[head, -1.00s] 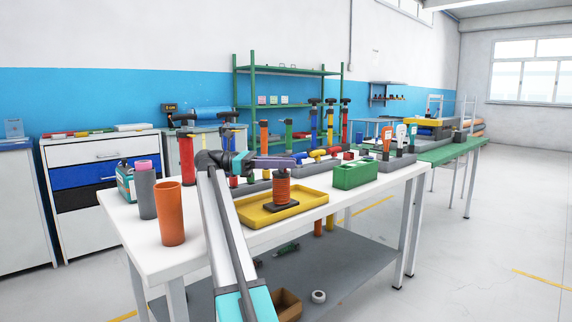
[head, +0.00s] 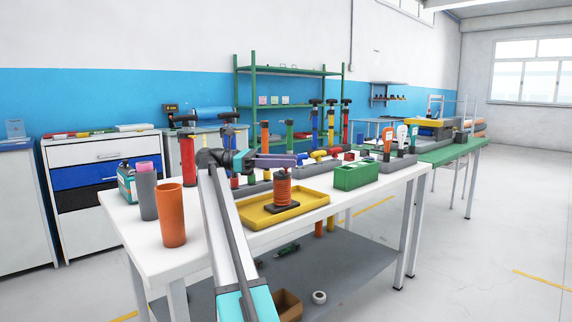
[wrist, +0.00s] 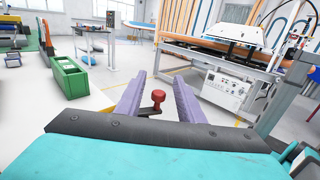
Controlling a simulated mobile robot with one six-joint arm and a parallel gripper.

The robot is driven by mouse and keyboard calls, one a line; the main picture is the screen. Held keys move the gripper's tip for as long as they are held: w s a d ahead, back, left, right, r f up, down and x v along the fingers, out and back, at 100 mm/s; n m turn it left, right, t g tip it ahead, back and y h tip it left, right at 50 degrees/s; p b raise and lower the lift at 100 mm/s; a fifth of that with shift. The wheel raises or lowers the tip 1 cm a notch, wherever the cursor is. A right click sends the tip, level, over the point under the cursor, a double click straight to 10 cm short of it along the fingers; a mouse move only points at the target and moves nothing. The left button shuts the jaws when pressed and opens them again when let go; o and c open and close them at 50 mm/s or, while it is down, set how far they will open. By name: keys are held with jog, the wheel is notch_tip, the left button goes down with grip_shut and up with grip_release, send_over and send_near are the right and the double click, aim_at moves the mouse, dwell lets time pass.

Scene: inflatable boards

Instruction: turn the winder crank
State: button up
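The winder (head: 282,190) is an upright reddish-orange wound spool on a dark base, standing in a yellow tray (head: 252,220) on the white table. Its crank shows in the wrist view as a dark arm (wrist: 149,111) with a red knob (wrist: 157,96). My gripper (wrist: 158,77) is open, with one purple finger on each side of the knob. Neither finger visibly touches the knob. In the head view my gripper (head: 275,160) is level just above the spool top, and the crank there is not clearly seen.
A green bin (head: 356,176) stands right of the tray. An orange cylinder (head: 171,215) and a grey cylinder (head: 147,196) stand at the left. Several coloured pumps and tools stand behind. In the wrist view a white machine (wrist: 228,84) stands beyond on the right.

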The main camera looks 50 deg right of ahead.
notch_tip(320, 180, up, 2)
jog(key=shift+r+p, duration=0.1)
jog(key=shift+p, duration=0.3)
jog(key=shift+s+a+r, duration=0.1)
jog(key=shift+s+r, duration=0.05)
jog(key=s+a+r+b, duration=0.1)
jog(key=s+a+b, duration=0.8)
jog(key=s, duration=0.3)
jog(key=shift+a+r, duration=0.2)
jog(key=shift+a, duration=0.3)
jog(key=shift+d+r, duration=0.1)
jog(key=shift+r, duration=0.05)
